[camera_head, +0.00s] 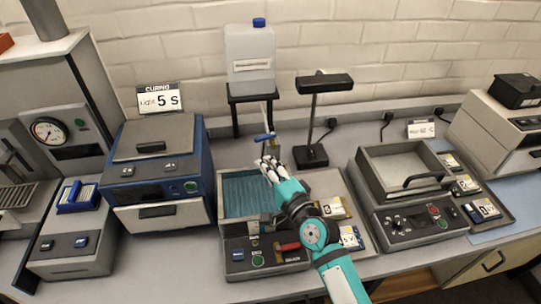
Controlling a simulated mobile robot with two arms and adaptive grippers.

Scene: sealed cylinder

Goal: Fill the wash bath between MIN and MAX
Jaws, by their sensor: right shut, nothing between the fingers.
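The wash bath (229,218) is a grey open tank in the middle of the bench, teal inside; its fill level and any MIN or MAX marks are too small to read. A translucent jug (250,68) with a blue cap stands on a black stand behind it. A blue tap lever (264,137) hangs below the jug, above the bath's back right. My right gripper (267,163) is shut and empty just below the lever, over the bath's right side; whether it touches the tap is hard to tell. My right arm hides part of the bath's right side. My left gripper is out of view.
A black lamp-like stand (312,155) rises right behind my gripper. A blue curing unit (157,165) stands to the left. A grey open-topped tray unit (410,190) stands to the right. Bench space between the bath and the tray unit is narrow.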

